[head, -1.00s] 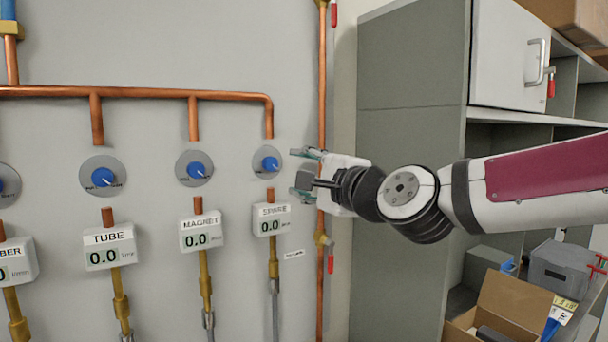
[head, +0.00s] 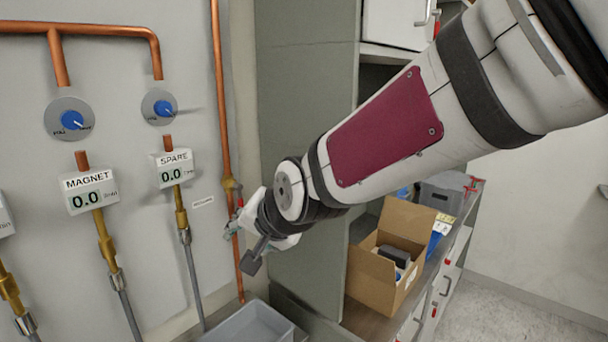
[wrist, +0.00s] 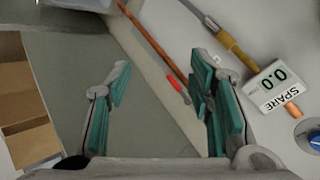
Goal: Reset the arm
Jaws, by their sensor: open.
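My gripper (wrist: 160,105) is open and empty in the wrist view, its two teal-padded fingers spread apart. Between and beyond the fingers are a grey cabinet side and a copper pipe with a red handle. In the head view, my gripper (head: 240,238) is low, left of the cabinet and near the vertical copper pipe, partly hidden behind my wrist. My arm reaches down to it from the upper right.
The wall panel holds the SPARE meter (head: 172,168) and MAGNET meter (head: 88,191), both reading 0.0, with blue knobs above. A grey bin (head: 250,325) is below. An open cardboard box (head: 375,285) sits on the cabinet shelf at right.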

